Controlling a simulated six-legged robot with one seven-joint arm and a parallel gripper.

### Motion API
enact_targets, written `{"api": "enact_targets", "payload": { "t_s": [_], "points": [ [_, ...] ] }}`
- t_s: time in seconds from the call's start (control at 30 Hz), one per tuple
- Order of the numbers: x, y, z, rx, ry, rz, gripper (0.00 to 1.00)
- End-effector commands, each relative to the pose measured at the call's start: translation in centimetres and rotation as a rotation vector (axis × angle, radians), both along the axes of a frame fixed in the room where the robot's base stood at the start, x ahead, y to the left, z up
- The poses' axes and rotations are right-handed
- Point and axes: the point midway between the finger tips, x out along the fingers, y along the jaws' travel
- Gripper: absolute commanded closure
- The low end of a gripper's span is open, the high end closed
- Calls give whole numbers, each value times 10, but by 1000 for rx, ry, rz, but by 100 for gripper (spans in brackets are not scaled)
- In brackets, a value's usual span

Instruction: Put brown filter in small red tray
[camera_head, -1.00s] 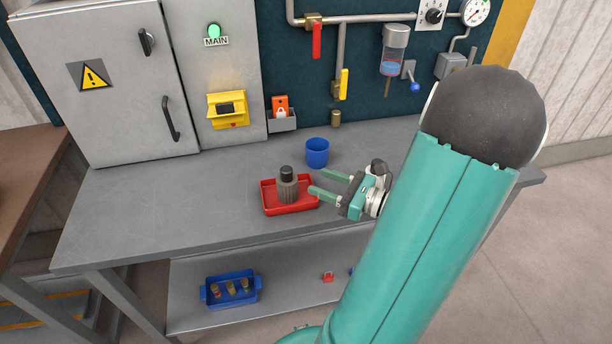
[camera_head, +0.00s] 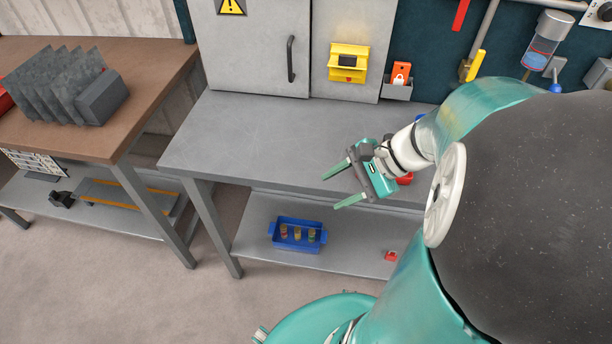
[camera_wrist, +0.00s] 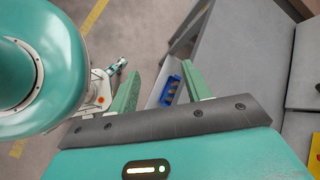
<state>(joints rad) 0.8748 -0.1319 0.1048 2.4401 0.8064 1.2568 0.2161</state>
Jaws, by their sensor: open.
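My gripper (camera_head: 330,192) is open and empty, its fingers pointing left near the front edge of the grey worktable. In the wrist view my gripper (camera_wrist: 160,70) also shows nothing between its fingers. The small red tray (camera_head: 405,180) is mostly hidden behind my gripper and arm; only a bit of red shows on the tabletop. The brownish ribbed cylinder with a dark top, which looks like the brown filter, is not visible now. A second ago it stood upright in the red tray.
The grey worktable (camera_head: 260,135) has a clear left half. A blue bin (camera_head: 297,235) with several small cylinders and a small red object (camera_head: 391,256) are on its lower shelf. A brown bench (camera_head: 150,75) with a rack of dark plates (camera_head: 65,88) stands left.

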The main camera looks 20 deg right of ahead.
Motion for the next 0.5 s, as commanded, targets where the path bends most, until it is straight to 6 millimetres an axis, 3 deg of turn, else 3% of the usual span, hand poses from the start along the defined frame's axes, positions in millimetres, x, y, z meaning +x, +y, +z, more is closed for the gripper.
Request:
{"api": "enact_targets", "payload": {
  "t_s": [0.1,0.27,0.5],
  "points": [
    [-8,28,9,-224,-49,241,51],
    [-18,50,24,-511,-154,535,51],
    [-23,74,63,-919,-404,925,51]
  ]
}}
